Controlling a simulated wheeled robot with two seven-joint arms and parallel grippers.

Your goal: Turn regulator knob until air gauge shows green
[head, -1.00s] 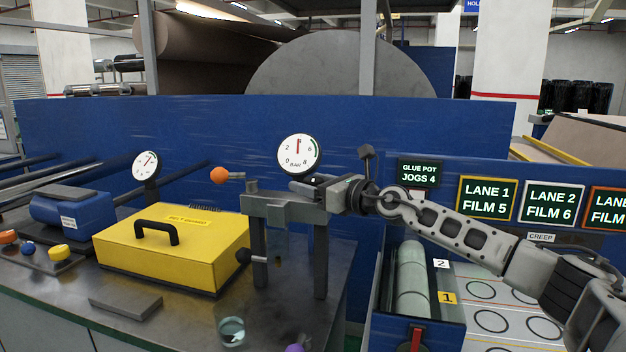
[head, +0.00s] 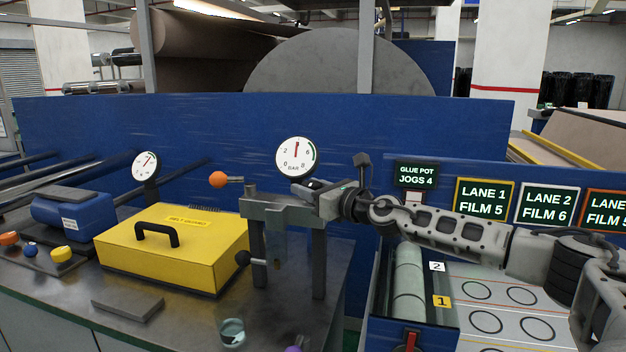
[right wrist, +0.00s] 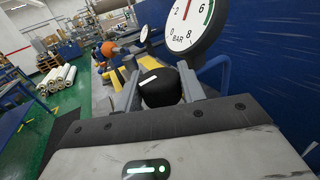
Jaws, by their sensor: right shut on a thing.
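The air gauge (head: 296,158) is a round white dial marked BAR, with a green arc at its right side near 6. Its red needle points almost straight up, left of the green arc. The dial also shows, cut off, in the right wrist view (right wrist: 194,24). The regulator knob (right wrist: 160,93) is black with a white mark. My right gripper (head: 306,186) is at the knob just below the gauge. In the right wrist view its fingers (right wrist: 157,84) are shut on the knob's two sides. In the head view the gripper mostly hides the knob. My left gripper is out of view.
A grey stand (head: 281,207) is close below my right gripper. An orange ball-ended lever (head: 218,180), a yellow box (head: 175,252) and a second gauge (head: 145,164) are to the left. A blue panel (head: 100,125) stands behind. A glass cup (head: 232,331) is on the bench.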

